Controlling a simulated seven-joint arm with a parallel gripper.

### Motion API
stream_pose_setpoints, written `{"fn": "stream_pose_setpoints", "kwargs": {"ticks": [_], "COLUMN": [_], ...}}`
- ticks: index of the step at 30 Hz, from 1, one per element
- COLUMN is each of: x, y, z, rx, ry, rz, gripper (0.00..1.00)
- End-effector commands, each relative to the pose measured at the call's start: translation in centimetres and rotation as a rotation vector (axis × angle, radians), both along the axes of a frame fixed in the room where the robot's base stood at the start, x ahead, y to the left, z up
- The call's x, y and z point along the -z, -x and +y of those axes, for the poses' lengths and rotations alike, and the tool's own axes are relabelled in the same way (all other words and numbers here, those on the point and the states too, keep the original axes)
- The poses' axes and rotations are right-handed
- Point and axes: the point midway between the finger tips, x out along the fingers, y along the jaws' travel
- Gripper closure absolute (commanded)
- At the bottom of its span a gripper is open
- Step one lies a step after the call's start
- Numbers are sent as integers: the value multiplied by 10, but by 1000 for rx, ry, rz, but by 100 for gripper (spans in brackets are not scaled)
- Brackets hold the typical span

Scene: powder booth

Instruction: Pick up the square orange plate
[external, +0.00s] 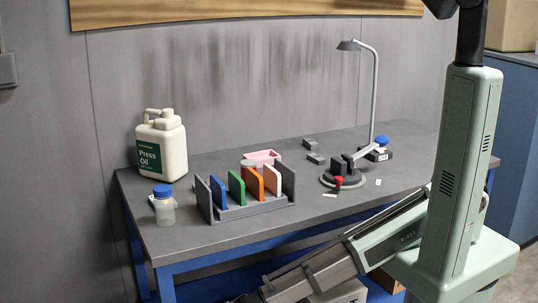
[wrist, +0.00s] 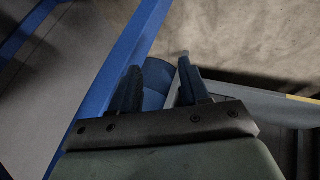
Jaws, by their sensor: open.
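The square orange plate (external: 254,184) stands upright in a grey slotted rack (external: 233,212) on the workbench in the external view. It sits between a green plate (external: 237,188) and a pale plate with an orange edge (external: 273,180); a blue plate (external: 218,192) is at the left. Its lower part is hidden by the rack. My gripper (wrist: 160,65) shows in the wrist view with its two dark fingers apart. A blue surface shows beyond the fingers; I cannot tell what it is. The orange plate is not in the wrist view, and my gripper is away from the rack.
A Press Oil jug (external: 161,145) and a blue-capped bottle (external: 163,205) stand left of the rack. A lamp (external: 374,95) and a dark round-based device (external: 342,178) stand right. The blue bench frame (wrist: 122,75) runs beside my gripper.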

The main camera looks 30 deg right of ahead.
Motion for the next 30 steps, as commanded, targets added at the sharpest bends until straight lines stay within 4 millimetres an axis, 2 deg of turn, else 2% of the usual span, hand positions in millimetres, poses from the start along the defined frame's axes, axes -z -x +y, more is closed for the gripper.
{"fn": "stream_pose_setpoints", "kwargs": {"ticks": [1, 3, 6, 11, 16, 21, 23, 26, 29, 30], "x": [-13, -38, -75, -146, -233, -308, -330, -360, -385, -392], "y": [22, 51, 81, 115, 137, 138, 133, 117, 90, 75], "z": [28, 65, 108, 168, 219, 245, 249, 250, 241, 235], "rx": [-26, -35, -4, 96, 226, 339, 376, 435, 497, 525], "ry": [-47, -136, -272, -499, -721, -863, -891, -916, -911, -899], "rz": [11, 56, 163, 390, 665, 883, 939, 1006, 1038, 1041], "gripper": [54, 54, 54, 54, 54, 54, 54, 54, 54, 54]}}
